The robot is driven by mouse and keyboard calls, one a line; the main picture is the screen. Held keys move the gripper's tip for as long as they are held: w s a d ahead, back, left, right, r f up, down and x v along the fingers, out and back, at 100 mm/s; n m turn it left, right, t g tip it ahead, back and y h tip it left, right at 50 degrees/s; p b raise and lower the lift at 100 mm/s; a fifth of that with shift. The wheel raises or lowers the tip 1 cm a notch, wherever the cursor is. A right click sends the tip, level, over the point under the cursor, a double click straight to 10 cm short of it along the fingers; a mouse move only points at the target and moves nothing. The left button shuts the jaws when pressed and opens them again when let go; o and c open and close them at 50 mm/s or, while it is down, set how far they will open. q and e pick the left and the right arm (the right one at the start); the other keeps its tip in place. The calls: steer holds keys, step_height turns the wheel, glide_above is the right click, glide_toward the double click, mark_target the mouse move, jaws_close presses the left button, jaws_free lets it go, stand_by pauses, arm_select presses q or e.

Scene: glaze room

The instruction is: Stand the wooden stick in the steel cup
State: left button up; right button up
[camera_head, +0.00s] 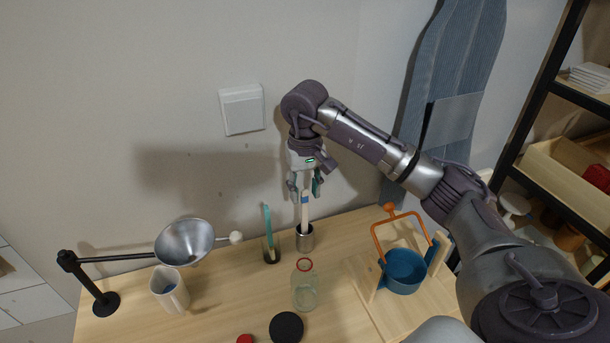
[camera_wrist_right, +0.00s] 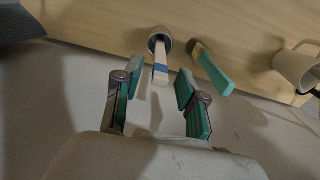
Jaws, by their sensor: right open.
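The wooden stick (camera_head: 304,212), pale with a blue band, stands upright in the steel cup (camera_head: 305,238) on the table. In the right wrist view the stick (camera_wrist_right: 160,66) rises from the cup (camera_wrist_right: 159,40) toward the camera. My right gripper (camera_head: 305,194) is open above the cup, its fingers on either side of the stick's upper end and apart from it. It also shows in the right wrist view (camera_wrist_right: 158,90), with a finger on each side and nothing held. My left gripper is not in view.
A dark holder (camera_head: 272,257) with a teal stick (camera_head: 267,222) stands just left of the cup. A glass bottle (camera_head: 304,290) is in front. A steel bowl (camera_head: 185,243) on a stand and a white pitcher (camera_head: 169,291) are left. A blue pot (camera_head: 404,271) is right.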

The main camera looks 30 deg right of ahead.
step_height(320, 180, up, 5)
steer(key=shift+r, duration=1)
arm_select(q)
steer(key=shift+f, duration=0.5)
